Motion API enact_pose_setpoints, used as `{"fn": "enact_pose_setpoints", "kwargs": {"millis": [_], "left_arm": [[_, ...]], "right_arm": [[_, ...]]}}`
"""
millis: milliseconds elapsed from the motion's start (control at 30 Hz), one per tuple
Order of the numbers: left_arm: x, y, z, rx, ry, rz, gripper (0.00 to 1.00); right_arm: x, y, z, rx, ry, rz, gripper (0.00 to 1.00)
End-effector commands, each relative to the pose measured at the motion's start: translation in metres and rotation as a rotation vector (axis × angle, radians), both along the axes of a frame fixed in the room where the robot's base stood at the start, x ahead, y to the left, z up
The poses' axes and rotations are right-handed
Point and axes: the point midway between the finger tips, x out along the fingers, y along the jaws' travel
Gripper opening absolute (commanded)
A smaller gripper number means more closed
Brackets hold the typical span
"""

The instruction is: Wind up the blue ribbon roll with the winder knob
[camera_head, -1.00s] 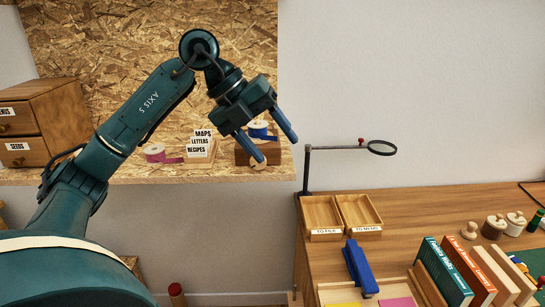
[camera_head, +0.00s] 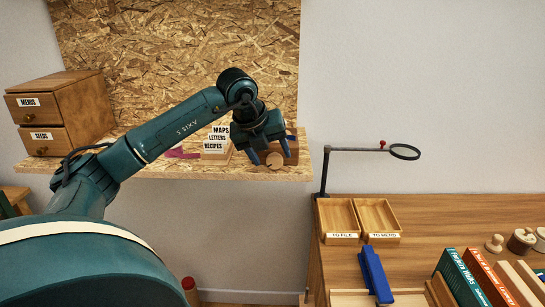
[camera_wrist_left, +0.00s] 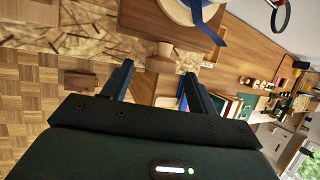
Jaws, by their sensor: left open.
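The winder is a wooden block (camera_head: 291,157) on the shelf, partly hidden behind my gripper. The blue ribbon roll shows only as a sliver of blue (camera_head: 291,136) in the head view. In the left wrist view a blue ribbon (camera_wrist_left: 207,27) hangs over the block's edge beside the pale roll. The round winder knob (camera_head: 274,161) is on the block's front. It also seems to show in the wrist view (camera_wrist_left: 161,57), between and beyond the fingertips. My left gripper (camera_head: 268,159) is open, pointing down at the knob; contact cannot be told. My right gripper is out of view.
Left of the winder stand a card holder labelled maps, letters and recipes (camera_head: 215,146), a pink ribbon (camera_head: 182,153) and a drawer cabinet (camera_head: 75,108). A magnifier arm (camera_head: 355,149) rises at the right, above the desk with trays (camera_head: 341,236).

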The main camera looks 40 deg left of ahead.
Motion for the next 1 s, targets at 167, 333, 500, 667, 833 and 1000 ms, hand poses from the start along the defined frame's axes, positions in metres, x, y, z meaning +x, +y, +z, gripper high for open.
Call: {"fn": "enact_pose_setpoints", "kwargs": {"millis": [167, 333, 500, 667, 833, 1000], "left_arm": [[0.008, 0.0, -0.015, -0.002, 0.001, 0.0, 0.59], [0.01, 0.001, -0.019, 0.0, -0.001, 0.0, 0.59], [0.01, 0.001, -0.019, 0.0, -0.001, 0.0, 0.59], [0.01, 0.0, -0.018, -0.001, -0.001, 0.0, 0.46], [0.01, 0.0, -0.018, -0.001, -0.001, 0.0, 0.33], [0.01, 0.0, -0.018, -0.001, -0.001, 0.0, 0.19]], "right_arm": [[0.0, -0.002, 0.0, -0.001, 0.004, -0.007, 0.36], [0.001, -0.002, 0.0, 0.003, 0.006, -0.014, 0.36], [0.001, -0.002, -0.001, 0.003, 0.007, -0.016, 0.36], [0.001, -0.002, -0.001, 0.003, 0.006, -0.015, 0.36], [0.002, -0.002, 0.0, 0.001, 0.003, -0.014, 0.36], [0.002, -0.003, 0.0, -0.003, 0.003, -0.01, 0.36]]}}
